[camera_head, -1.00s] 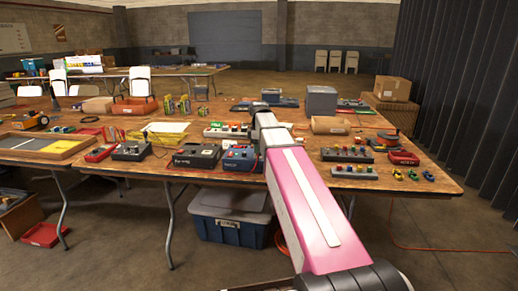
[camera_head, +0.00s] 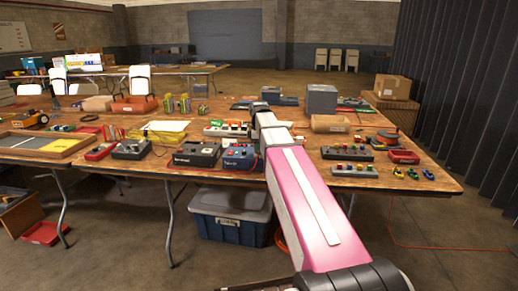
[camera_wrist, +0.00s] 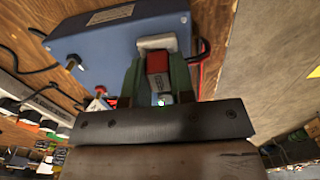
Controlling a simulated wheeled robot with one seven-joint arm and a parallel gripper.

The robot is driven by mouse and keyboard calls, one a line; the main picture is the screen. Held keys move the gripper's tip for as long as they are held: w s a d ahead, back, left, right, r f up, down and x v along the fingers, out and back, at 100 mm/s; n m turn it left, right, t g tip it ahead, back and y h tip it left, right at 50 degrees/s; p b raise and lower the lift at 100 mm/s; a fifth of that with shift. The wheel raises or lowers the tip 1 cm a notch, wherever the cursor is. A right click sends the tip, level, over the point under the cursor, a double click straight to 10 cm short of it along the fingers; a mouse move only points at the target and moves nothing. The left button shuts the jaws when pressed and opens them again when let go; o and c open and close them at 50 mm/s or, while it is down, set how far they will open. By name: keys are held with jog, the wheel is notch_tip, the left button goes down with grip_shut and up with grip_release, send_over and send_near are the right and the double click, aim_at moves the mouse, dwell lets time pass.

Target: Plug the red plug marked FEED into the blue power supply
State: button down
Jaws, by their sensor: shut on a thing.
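In the wrist view my gripper (camera_wrist: 158,66) is shut on a red plug (camera_wrist: 157,61), held between two green fingers. The plug carries a small label too small to read. A pale grey block shows at its far end, close against the side of the blue power supply (camera_wrist: 105,48). I cannot tell whether the plug is seated in a socket. A red cable curves just right of the fingers. In the head view the blue power supply (camera_head: 242,158) stands at the table's front edge, left of my arm. My gripper and the plug are not visible there.
A black box (camera_head: 196,154) stands left of the blue supply on the wooden table (camera_head: 300,165). A blue bin (camera_head: 230,215) sits below.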

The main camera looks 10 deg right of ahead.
jog(key=shift+f, duration=0.15)
jog(key=c, duration=0.6)
grip_release()
jog(key=shift+o, duration=0.2)
jog(key=shift+r, duration=3.8)
